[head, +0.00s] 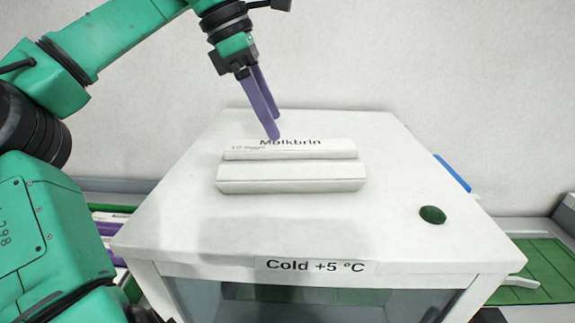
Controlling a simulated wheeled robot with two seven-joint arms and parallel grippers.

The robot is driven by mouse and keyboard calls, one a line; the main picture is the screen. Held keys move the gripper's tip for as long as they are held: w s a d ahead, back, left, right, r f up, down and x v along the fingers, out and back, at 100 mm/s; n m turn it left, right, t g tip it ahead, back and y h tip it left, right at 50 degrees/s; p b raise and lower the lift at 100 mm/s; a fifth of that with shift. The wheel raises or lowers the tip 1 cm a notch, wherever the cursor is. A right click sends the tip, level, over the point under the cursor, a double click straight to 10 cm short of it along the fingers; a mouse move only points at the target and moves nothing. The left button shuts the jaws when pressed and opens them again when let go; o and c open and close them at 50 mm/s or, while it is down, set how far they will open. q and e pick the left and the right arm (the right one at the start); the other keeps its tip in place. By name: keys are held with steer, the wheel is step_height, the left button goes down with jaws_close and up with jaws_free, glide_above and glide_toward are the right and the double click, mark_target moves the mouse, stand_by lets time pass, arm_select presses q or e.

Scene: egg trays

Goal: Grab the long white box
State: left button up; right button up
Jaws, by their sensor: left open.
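A long white box (290,178) lies across the top of the white cold cabinet (330,229). A second long white box (310,150), printed "Molkbrin", lies right behind it. Which of the two the task means I cannot tell. My left gripper (273,130) points down with its purple fingers at the rear box, its tips close to the printed top edge. It is open and holds nothing. Whether the tips touch that box I cannot tell. My right gripper is not in view.
A dark green round knob or disc (432,214) sits on the cabinet top at the right. The cabinet front carries a "Cold +5 °C" label (315,265). A green tray (548,270) is at lower right. A white wall stands behind.

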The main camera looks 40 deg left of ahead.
mark_target(291, 145)
arm_select(q)
steer(key=w+f, duration=0.1)
steer(key=w+d+f, duration=0.1)
steer(key=d+f+p, duration=0.1)
steer(key=f, duration=0.1)
steer(key=shift+w, duration=0.4)
steer(key=shift+s, duration=0.7)
steer(key=c, duration=0.4)
steer(key=shift+a, duration=0.1)
steer(key=c, duration=0.5)
steer(key=shift+w, duration=0.15)
steer(key=c, duration=0.5)
jaws_close()
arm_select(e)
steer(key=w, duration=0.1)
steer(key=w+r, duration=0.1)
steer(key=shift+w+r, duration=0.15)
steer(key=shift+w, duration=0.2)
arm_select(q)
steer(key=shift+w+r, duration=0.1)
steer(key=shift+r, duration=0.05)
